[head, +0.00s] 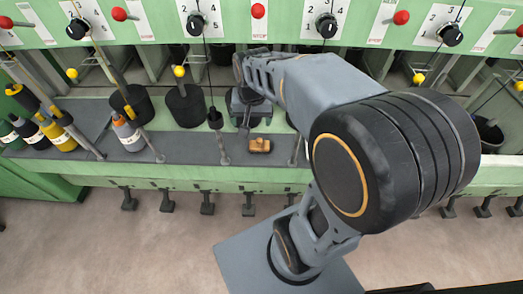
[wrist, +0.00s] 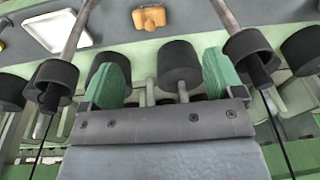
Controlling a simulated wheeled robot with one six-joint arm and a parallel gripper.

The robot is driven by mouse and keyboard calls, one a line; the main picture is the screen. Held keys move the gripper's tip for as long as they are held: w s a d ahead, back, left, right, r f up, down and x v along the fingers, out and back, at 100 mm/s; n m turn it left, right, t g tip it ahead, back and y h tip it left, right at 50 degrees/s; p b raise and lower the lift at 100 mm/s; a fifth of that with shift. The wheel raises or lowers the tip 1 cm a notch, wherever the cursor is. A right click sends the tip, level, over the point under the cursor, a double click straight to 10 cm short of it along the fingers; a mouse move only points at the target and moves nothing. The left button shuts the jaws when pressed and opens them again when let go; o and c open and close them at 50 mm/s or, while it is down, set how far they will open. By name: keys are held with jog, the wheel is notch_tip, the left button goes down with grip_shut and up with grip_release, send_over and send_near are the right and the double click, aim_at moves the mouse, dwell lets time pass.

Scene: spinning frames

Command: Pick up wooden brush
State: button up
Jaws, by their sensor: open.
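The wooden brush (head: 260,145) is a small orange-brown block lying on the grey shelf of the green frame, near the shelf's front edge. In the wrist view the brush (wrist: 149,17) shows at the top, beyond the fingertips and between the two finger lines. My gripper (wrist: 164,72) is open and empty, with green pads on both fingers. It is apart from the brush. In the head view my arm reaches over the shelf and its end is just behind and left of the brush; the fingers are hard to make out there.
Metal rods with black weights (wrist: 53,82) stand on both sides of my gripper. Black cylinders (head: 185,104) stand along the shelf. Several bottles (head: 128,132) stand at the left. A white tray (wrist: 60,31) lies left of the brush in the wrist view.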

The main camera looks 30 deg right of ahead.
jog(key=shift+o, duration=1)
jog(key=w+d+f+m+g+b, duration=0.1)
jog(key=w+d+f+m+b, duration=0.3)
jog(key=w+f, duration=0.3)
notch_tip(320, 180, down, 4)
jog(key=shift+d+r+m+g, duration=0.1)
jog(key=shift+d+m+g, duration=0.35)
jog(key=shift+d, duration=0.4)
jog(key=b, duration=0.2)
send_over(259, 144)
jog(key=f, duration=0.7)
jog(key=shift+w+d, duration=0.2)
jog(key=shift+w, duration=0.15)
jog(key=shift+s+f+b, duration=0.1)
jog(key=shift+f+b, duration=0.2)
jog(key=shift+f, duration=3.05)
jog(key=c, duration=0.5)
notch_tip(259, 144, up, 10)
jog(key=shift+r+p, duration=0.1)
jog(key=shift+p, duration=0.75)
jog(key=shift+c, duration=0.2)
